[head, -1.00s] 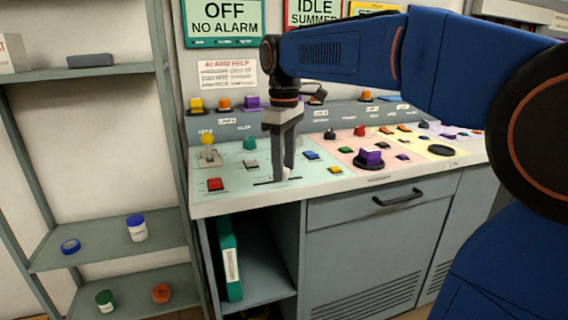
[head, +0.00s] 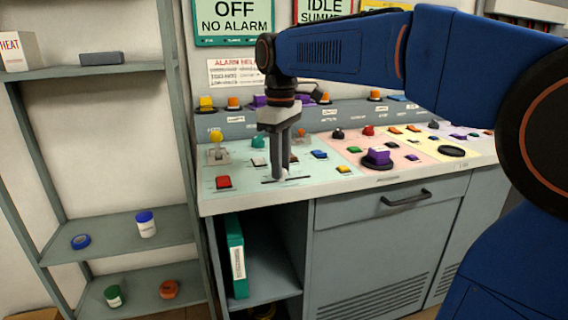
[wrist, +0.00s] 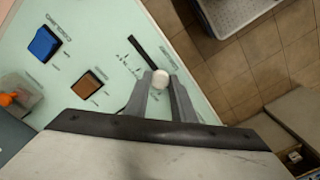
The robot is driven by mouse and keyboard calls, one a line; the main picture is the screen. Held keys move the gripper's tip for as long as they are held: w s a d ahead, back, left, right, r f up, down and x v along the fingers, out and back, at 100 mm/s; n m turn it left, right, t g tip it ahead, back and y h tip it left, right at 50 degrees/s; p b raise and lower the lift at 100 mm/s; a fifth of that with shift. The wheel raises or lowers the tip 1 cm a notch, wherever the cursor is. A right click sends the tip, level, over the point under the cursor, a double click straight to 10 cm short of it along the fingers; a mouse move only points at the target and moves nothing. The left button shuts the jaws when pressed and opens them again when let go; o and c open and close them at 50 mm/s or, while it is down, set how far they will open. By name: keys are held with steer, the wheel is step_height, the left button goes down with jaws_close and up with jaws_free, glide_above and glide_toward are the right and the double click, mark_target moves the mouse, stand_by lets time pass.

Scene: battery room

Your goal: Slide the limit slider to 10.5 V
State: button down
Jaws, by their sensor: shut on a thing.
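The limit slider's round white knob (wrist: 161,79) sits between my two fingertips in the wrist view. My gripper (head: 281,176) is shut on it and points down at the mint-green panel. The slider's dark slot (wrist: 143,53) runs from the knob toward the upper left in the wrist view, with small scale marks beside it that are too small to read. In the head view, the slot (head: 302,178) shows on both sides of my fingers, near the panel's front edge. My fingers hide part of the knob and slot there.
A yellow-topped lever (head: 217,140) stands behind at the left. A blue button (wrist: 44,43) and a brown button (wrist: 88,82) show in the wrist view.

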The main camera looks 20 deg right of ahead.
steer(key=c, duration=1.5)
jaws_free()
step_height(320, 180, up, 18)
steer(key=shift+f, duration=0.25)
steer(key=shift+f, duration=0.1)
steer(key=s+d+f+m+t, duration=0.1)
steer(key=s+d+f+m, duration=0.2)
steer(key=s+f, duration=0.4)
steer(key=s+d+f+m+t, duration=0.2)
steer(key=s+f, duration=0.6)
steer(key=f, duration=0.9)
steer(key=s+d+f+m+t, duration=0.1)
steer(key=s+d+f+m, duration=0.3)
steer(key=s+f, duration=0.4)
steer(key=shift+s+d+f+t, duration=0.1)
steer(key=shift+d+f+t, duration=0.15)
steer(key=shift+f, duration=0.8)
steer(key=shift+s+d+f+t, duration=0.15)
steer(key=shift+d+f, duration=0.1)
steer(key=shift+f, duration=0.75)
